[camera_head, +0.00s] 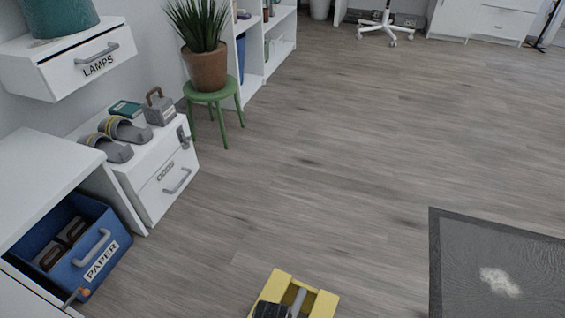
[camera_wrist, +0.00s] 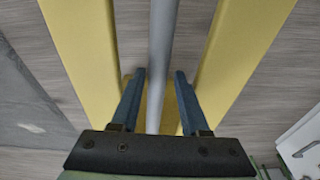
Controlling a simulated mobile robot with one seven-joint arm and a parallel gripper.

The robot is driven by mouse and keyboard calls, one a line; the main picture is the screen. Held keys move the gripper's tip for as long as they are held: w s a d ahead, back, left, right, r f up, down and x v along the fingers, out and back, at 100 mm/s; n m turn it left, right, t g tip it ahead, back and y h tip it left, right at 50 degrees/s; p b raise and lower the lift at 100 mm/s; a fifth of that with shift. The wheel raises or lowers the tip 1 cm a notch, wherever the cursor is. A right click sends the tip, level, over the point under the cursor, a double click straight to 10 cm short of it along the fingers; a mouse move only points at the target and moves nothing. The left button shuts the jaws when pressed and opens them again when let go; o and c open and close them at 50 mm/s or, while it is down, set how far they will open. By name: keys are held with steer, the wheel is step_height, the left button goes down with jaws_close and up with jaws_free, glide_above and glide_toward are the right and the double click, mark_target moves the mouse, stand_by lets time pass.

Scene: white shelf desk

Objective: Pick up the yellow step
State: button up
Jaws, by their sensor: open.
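The yellow step (camera_head: 322,304) is at the bottom middle of the head view, partly cut off by the frame edge. A grey bar (camera_head: 298,302) runs between its two yellow sides. In the wrist view the yellow step (camera_wrist: 238,50) fills much of the picture, with the grey bar (camera_wrist: 162,50) down the middle. My gripper (camera_wrist: 160,75) is open, with one blue finger on each side of the bar. I cannot tell whether the fingers touch it. In the head view my dark gripper (camera_head: 270,310) is over the step, its fingers hidden.
A dark mat (camera_head: 480,250) with a white patch lies at the right. White cabinets, an open blue PAPER drawer (camera_head: 110,240) and a plant on a green stool (camera_head: 212,96) line the left. The wooden floor between is clear.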

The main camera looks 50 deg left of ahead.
steer(key=f+b, duration=0.4)
steer(key=f, duration=0.1)
steer(key=shift+w, duration=0.4)
steer(key=shift+r, duration=0.1)
jaws_close()
stand_by(0.9)
steer(key=shift+r, duration=0.1)
